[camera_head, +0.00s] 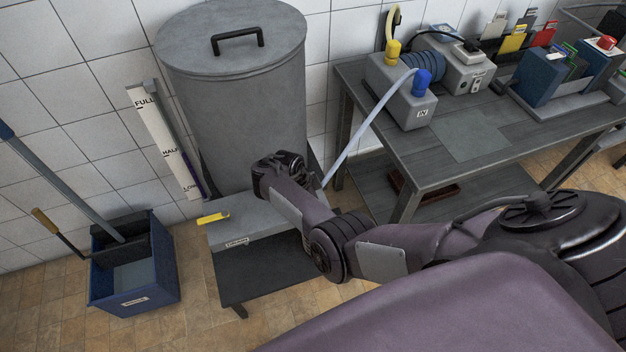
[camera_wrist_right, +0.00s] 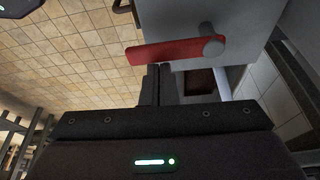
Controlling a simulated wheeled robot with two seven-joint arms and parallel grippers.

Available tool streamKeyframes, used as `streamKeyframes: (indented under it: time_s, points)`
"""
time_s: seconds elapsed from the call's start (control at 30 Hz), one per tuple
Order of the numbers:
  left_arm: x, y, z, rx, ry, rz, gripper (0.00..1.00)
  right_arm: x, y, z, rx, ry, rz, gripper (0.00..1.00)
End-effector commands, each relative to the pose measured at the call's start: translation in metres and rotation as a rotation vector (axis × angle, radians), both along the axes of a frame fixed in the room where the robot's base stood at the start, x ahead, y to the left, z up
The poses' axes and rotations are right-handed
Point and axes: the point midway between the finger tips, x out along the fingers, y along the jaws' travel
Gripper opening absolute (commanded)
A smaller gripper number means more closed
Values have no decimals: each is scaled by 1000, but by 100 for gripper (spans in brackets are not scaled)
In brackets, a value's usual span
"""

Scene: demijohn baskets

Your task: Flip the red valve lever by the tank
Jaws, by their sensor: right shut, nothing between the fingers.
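The red valve lever (camera_wrist_right: 172,52) shows in the right wrist view as a flat bar reaching left from a round grey pivot (camera_wrist_right: 212,45). My right gripper (camera_wrist_right: 157,72) is shut and empty, its fingertips just below the lever's lower edge in the picture. I cannot tell whether they touch it. The grey lidded tank (camera_head: 235,105) stands against the tiled wall in the head view. My right arm reaches in front of it, and the arm hides the red lever and the right fingers there. My left gripper is not in view.
A blue bucket (camera_head: 135,272) with a mop stands left. A workbench (camera_head: 470,140) with a pump stands right, and a pale hose runs down from it.

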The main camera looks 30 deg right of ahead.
Motion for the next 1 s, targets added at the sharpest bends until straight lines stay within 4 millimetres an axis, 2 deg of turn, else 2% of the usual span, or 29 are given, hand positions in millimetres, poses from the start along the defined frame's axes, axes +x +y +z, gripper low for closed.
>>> streamKeyframes:
  time_s: [0.23, 0.4, 0.7, 0.83, 1.0]
  points:
    - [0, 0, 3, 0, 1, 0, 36, -2, -8, 1, -1, 0, -1, 0]
    - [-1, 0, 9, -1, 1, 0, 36, -6, -34, 2, -2, 1, 3, 0]
    - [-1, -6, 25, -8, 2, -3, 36, 0, -9, 67, 0, -3, 7, 0]
    - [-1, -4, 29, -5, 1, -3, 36, 0, -3, 84, 1, -1, 7, 0]
    - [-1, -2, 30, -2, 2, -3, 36, 1, 1, 94, 0, 0, 6, 0]
